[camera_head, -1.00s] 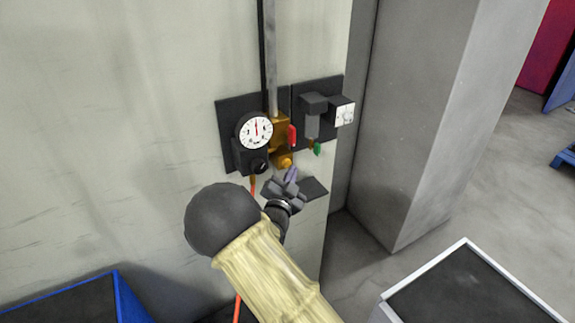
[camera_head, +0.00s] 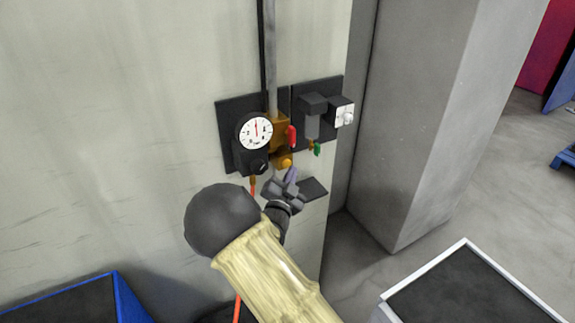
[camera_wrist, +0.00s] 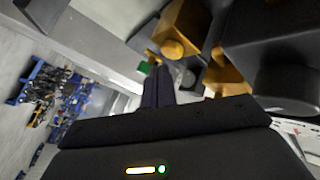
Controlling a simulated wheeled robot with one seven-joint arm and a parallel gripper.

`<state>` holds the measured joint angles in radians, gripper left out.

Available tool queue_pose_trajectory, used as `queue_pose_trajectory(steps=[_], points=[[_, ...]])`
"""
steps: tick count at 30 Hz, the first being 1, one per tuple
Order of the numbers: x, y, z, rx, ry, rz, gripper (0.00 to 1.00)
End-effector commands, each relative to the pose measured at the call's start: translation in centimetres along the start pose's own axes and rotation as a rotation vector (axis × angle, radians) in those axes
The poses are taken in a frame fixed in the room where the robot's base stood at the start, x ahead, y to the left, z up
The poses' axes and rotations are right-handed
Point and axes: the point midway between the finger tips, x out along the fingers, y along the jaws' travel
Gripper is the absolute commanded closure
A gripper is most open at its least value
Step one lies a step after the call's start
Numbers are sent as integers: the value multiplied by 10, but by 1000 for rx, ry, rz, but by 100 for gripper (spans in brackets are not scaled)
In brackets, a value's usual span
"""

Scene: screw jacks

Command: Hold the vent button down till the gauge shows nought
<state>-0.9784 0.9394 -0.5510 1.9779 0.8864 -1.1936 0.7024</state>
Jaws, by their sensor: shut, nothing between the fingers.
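The vent button (camera_head: 286,163), taken to be the orange knob under the brass block, shows below and right of the gauge. The round white gauge (camera_head: 256,131) has its red needle pointing about straight up; its figures are too small to read. My gripper (camera_head: 291,174) is shut and empty, its tips just below the button in the head view. In the wrist view the dark fingers (camera_wrist: 158,82) point toward the orange button (camera_wrist: 172,48), which shows clear beyond the tips. I cannot tell whether they touch it.
A red lever (camera_head: 292,136) sits right of the brass block. A black panel with a white-faced box (camera_head: 344,114) and a green part (camera_head: 317,149) is farther right. A grey pillar (camera_head: 425,110) stands right; a dark-topped table (camera_head: 470,290) is front right.

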Motion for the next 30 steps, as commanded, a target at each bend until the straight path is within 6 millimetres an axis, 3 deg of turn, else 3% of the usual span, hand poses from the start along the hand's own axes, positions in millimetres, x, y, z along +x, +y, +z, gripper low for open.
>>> queue_pose_trajectory(steps=[30], points=[[6, -4, 5, 2, 0, 0, 100]])
